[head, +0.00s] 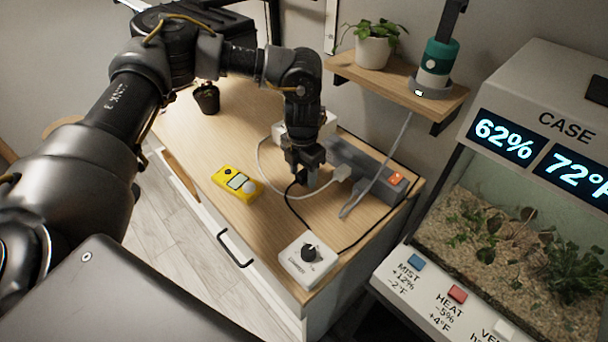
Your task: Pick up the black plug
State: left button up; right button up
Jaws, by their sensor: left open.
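My left gripper (306,178) points down over the wooden cabinet top (212,140), close to the near side of the grey power strip (362,163). Its jaws are open. A thin black cord (312,226) loops over the cabinet top and runs up to the spot beneath the gripper. I cannot clearly make out the black plug; the dark fingers cover the area where the cord ends. A white plug (342,173) with a white cord is at the strip, just right of the gripper. My right gripper is not in view.
A yellow meter (237,184) and a white box with a black knob (307,262) stand on the cabinet top. A small dark pot (207,97) is behind. A shelf (440,102) holds a potted plant (373,45). A glass case (530,200) stands right.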

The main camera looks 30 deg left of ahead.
pick_arm(q)
jog(key=c, duration=1.1)
jog(key=shift+r, duration=0.1)
